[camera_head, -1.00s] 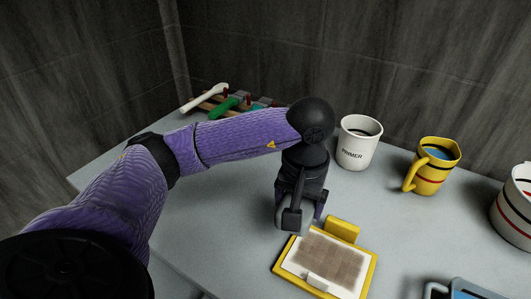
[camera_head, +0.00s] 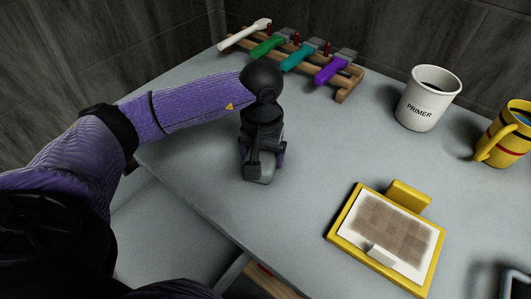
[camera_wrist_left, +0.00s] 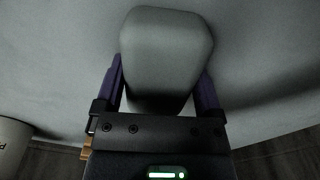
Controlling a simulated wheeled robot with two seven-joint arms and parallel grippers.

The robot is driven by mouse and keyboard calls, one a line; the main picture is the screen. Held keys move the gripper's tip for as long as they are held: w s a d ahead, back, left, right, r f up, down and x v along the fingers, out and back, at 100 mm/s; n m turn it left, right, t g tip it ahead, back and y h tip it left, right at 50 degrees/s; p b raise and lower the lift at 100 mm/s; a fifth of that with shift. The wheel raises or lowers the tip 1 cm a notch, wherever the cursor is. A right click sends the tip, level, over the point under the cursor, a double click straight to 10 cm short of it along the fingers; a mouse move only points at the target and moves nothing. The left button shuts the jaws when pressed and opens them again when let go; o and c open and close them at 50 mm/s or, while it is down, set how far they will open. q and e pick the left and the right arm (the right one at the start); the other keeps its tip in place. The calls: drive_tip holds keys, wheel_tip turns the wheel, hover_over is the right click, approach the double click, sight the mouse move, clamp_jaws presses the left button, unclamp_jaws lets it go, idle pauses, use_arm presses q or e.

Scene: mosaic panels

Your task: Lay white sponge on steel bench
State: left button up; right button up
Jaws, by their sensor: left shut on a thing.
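My left gripper (camera_head: 257,172) points down over the left part of the grey steel bench (camera_head: 220,130). In the left wrist view the sponge (camera_wrist_left: 167,50) looks light grey with rounded corners and sits between the purple-sided fingers of the gripper (camera_wrist_left: 165,85). The sponge is at or close above the bench top; I cannot tell whether it touches. My right gripper is not in view.
A yellow-framed mosaic panel (camera_head: 335,237) lies right of the gripper, with a yellow block (camera_head: 408,196) at its back edge. A PRIMER cup (camera_head: 428,100) and yellow mug (camera_head: 507,135) stand further right. A wooden rack (camera_head: 345,91) holds several coloured-handled tools behind. Bench around the gripper is clear.

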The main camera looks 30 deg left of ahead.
sight(263, 151)
use_arm(q)
drive_tip(key=shift+r, duration=0.1)
drive_tip(key=shift+f, duration=0.2)
drive_tip(key=o, duration=0.8)
drive_tip(key=shift+r, duration=0.1)
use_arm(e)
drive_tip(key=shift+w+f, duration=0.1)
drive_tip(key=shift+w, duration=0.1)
use_arm(q)
drive_tip(key=shift+r, duration=0.2)
wheel_tip(263, 151, up, 12)
drive_tip(key=p, duration=0.3)
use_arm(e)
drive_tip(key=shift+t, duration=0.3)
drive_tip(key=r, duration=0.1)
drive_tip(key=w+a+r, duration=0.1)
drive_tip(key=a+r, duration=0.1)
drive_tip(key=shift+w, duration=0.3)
